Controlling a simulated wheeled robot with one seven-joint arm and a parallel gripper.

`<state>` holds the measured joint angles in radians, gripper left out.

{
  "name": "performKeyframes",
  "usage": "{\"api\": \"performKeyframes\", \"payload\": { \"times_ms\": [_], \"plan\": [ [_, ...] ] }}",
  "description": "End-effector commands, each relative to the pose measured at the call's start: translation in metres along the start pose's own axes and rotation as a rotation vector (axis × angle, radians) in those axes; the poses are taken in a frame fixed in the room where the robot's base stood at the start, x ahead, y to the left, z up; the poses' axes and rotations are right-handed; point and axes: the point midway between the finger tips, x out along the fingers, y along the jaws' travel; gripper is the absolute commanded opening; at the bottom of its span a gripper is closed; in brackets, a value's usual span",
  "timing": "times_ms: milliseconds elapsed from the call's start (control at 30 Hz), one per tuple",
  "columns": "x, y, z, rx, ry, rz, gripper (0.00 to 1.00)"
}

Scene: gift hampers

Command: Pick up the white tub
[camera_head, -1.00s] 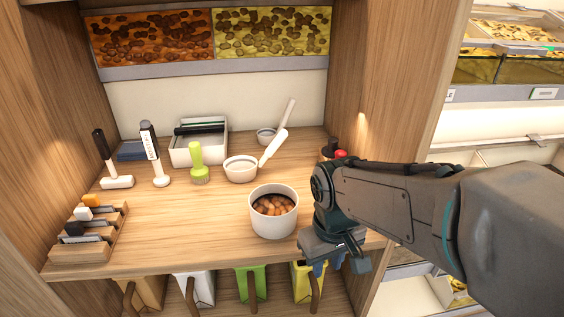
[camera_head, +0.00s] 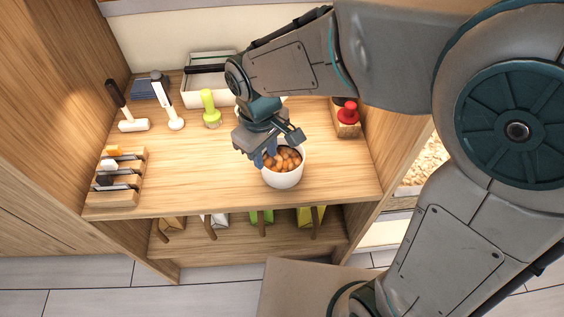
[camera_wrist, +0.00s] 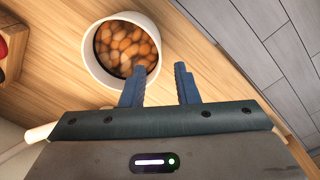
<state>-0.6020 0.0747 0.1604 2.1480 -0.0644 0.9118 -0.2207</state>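The white tub (camera_head: 284,181) is round and open-topped, filled with brown and orange egg-like pieces. It stands upright near the front edge of the wooden counter. In the wrist view the tub (camera_wrist: 97,77) is at the upper left. My gripper (camera_head: 268,159) is over the left side of the tub in the head view.
A wooden rack (camera_head: 117,180) is at the left front. A small wooden box (camera_head: 347,128) with a red-topped item is right. My arm hides the bowls behind.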

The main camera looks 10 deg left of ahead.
Motion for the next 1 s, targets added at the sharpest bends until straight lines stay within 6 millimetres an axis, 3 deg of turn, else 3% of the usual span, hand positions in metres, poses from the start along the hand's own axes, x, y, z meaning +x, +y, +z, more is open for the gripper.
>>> {"api": "performKeyframes", "payload": {
  "times_ms": [100,367,633,967,1000],
  "plan": [
    [0.023,-0.001,0.0,-0.001,-0.003,-0.002,0.28],
    [0.043,-0.001,0.001,0.0,-0.001,-0.001,0.28],
    [0.082,-0.001,0.002,-0.001,-0.002,-0.001,0.28],
    [0.09,0.0,0.001,0.001,0.002,0.0,0.28],
    [0.09,0.0,0.001,0.001,0.002,0.0,0.2]
  ]
}}
